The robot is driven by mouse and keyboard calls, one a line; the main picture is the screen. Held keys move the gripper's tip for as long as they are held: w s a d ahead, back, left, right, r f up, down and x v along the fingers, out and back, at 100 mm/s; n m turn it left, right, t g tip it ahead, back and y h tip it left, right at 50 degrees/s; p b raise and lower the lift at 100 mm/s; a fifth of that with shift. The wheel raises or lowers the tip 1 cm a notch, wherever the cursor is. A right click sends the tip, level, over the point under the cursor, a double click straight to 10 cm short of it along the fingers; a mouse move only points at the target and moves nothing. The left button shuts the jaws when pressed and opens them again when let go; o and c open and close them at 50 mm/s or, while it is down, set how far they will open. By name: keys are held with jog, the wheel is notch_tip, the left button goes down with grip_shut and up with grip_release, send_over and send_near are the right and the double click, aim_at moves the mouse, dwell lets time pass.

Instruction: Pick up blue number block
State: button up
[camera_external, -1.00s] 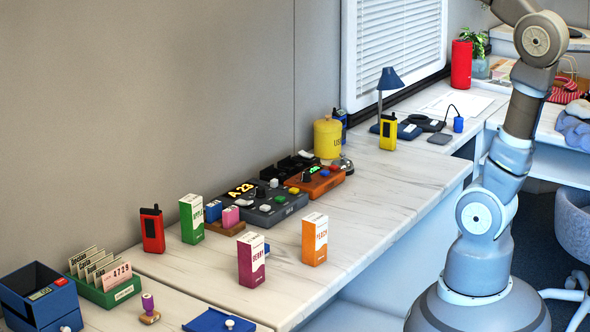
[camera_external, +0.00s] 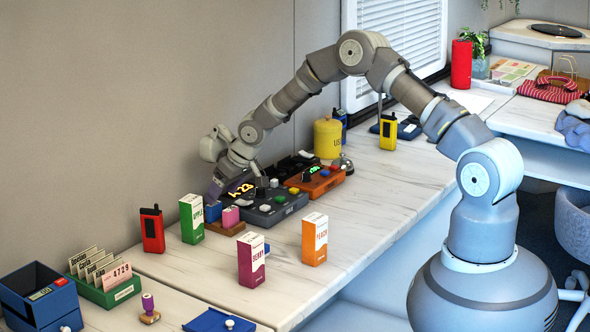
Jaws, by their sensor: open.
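The blue number block (camera_external: 213,212) stands on a small brown holder (camera_external: 226,229), with a pink block (camera_external: 231,216) beside it on the right. No number can be read on the blue block at this size. My gripper (camera_external: 214,196) points down just above and behind the blue block, close to the wall side. Its jaws are open, though the fingers are small and dark here. Whether they touch or surround the block cannot be told.
A green box (camera_external: 191,219) stands close left of the holder, and a dark control console (camera_external: 277,206) close right. A purple box (camera_external: 251,260) and an orange box (camera_external: 315,240) stand in front. A red radio (camera_external: 152,230) is farther left. The counter's right front is clear.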

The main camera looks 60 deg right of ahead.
aim_at(214, 207)
jog(key=b+x, duration=0.3)
jog(key=x, duration=0.3)
jog(key=shift+w+a+f, duration=0.1)
jog(key=shift+w+f, duration=0.15)
jog(key=shift+r, duration=0.1)
jog(key=c, duration=1)
